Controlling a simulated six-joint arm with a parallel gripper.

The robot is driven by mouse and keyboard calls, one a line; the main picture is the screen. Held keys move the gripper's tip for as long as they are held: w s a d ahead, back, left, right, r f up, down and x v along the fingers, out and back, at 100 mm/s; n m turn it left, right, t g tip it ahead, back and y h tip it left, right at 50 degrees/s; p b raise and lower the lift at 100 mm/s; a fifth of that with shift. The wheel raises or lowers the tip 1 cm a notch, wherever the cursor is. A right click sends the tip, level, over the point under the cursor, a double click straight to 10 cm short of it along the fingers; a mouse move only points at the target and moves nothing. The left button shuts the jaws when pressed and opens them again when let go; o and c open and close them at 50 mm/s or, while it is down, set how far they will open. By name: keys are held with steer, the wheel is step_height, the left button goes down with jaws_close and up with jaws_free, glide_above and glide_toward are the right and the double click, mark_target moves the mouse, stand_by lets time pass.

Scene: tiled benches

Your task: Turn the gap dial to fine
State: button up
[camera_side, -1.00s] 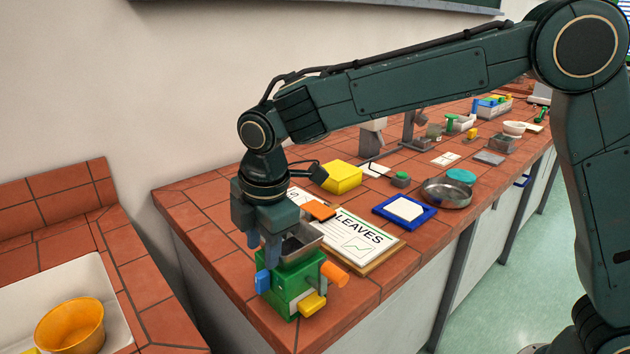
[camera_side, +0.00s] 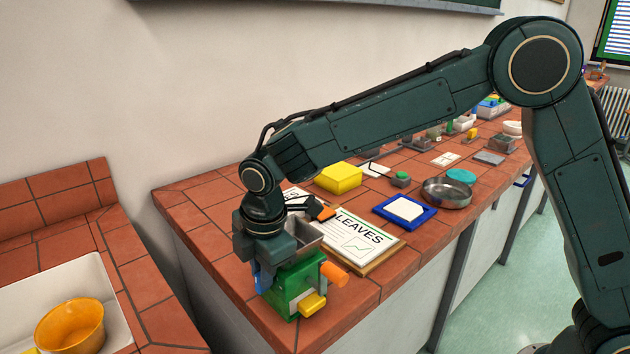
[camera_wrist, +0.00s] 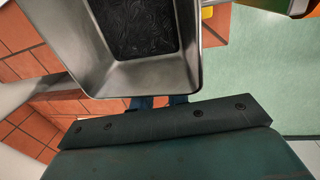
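A green box-shaped machine (camera_side: 304,278) stands at the near corner of the tiled bench. A metal hopper (camera_side: 303,232) sits on top, and its dark contents show in the wrist view, where its rim (camera_wrist: 97,75) fills the upper middle. An orange cylinder (camera_side: 334,274) sticks out on the right and a yellow block (camera_side: 313,304) at the front. A blue part (camera_side: 263,281) is on the left side; no dial marking is readable. My gripper (camera_side: 262,268) points down at that left side, close to the blue part. Its fingertips are largely hidden, so contact and opening are unclear.
A clipboard reading "LEAVES" (camera_side: 358,240) lies behind the machine. A blue-framed tray (camera_side: 404,211), a metal dish (camera_side: 446,192) and a yellow box (camera_side: 339,178) are farther back. A sink with an orange bowl (camera_side: 70,326) is at left, across a gap.

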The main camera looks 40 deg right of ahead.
jaws_close()
steer(key=shift+s, duration=0.1)
steer(key=shift+s+t, duration=0.15)
steer(key=shift+t, duration=0.45)
steer(key=o, duration=0.6)
jaws_free()
steer(key=shift+c, duration=0.2)
